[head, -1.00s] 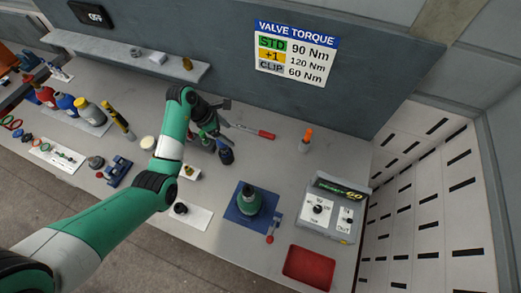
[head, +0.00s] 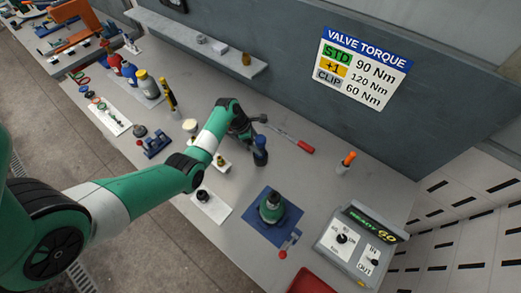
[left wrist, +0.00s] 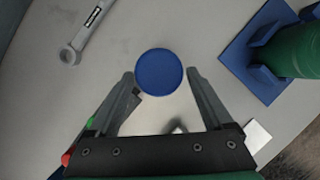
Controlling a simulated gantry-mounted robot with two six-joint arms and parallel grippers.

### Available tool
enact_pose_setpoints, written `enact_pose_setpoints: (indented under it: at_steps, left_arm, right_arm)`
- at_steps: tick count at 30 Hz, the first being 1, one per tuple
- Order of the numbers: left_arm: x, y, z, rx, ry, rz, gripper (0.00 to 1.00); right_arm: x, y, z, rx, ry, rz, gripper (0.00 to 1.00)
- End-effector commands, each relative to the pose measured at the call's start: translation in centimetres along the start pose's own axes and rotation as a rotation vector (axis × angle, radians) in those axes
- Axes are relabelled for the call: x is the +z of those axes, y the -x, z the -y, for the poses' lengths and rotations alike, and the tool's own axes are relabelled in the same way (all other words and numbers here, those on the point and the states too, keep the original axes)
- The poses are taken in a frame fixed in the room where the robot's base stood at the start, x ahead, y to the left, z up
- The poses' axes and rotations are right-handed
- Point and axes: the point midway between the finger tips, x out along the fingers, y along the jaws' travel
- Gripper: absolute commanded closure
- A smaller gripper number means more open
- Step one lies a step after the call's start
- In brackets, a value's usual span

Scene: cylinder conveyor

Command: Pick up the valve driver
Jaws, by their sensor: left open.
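A dark upright tool with a blue round top (head: 260,151), which looks like the valve driver, stands on the grey bench. In the left wrist view its blue top (left wrist: 159,73) sits between the fingers. My left gripper (head: 248,138) is open around or just above that top, with a gap on each side. It also shows in the left wrist view (left wrist: 160,80). The tool's lower part is hidden from the wrist camera. My right gripper is not in view.
A red-handled wrench (head: 293,138) lies behind the tool. A green cylinder (head: 271,208) stands on a blue mat (head: 289,232) in front. A control box (head: 346,240), an orange-handled item (head: 347,161) and a red tray (head: 312,283) are to the right.

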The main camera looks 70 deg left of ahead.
Motion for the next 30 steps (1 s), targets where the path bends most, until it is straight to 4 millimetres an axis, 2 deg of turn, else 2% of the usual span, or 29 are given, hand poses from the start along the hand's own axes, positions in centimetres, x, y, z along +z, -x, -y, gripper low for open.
enact_pose_setpoints:
  at_steps: [3, 6, 14, 27, 28, 30]
  left_arm:
    - [-0.3, -2.6, 0.2, -0.004, -0.002, -0.002, 0.16]
    - [-0.2, -3.7, 0.1, -0.002, -0.001, -0.001, 0.16]
    - [-0.1, -3.7, 0.1, 0.0, -0.001, 0.0, 0.17]
    - [-0.1, -3.7, 0.1, 0.0, -0.001, 0.0, 0.96]
    - [-0.1, -3.7, 0.1, 0.0, -0.001, 0.0, 1.0]
    - [-0.1, -3.7, 0.1, -0.001, -0.001, 0.0, 1.0]
  right_arm:
    - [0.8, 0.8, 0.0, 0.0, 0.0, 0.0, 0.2]
    - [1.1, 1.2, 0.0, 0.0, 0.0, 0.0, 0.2]
    - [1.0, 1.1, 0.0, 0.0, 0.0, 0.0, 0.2]
    - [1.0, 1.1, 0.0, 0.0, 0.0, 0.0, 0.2]
    - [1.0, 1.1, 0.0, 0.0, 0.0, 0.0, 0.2]
    - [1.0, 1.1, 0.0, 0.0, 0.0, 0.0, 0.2]
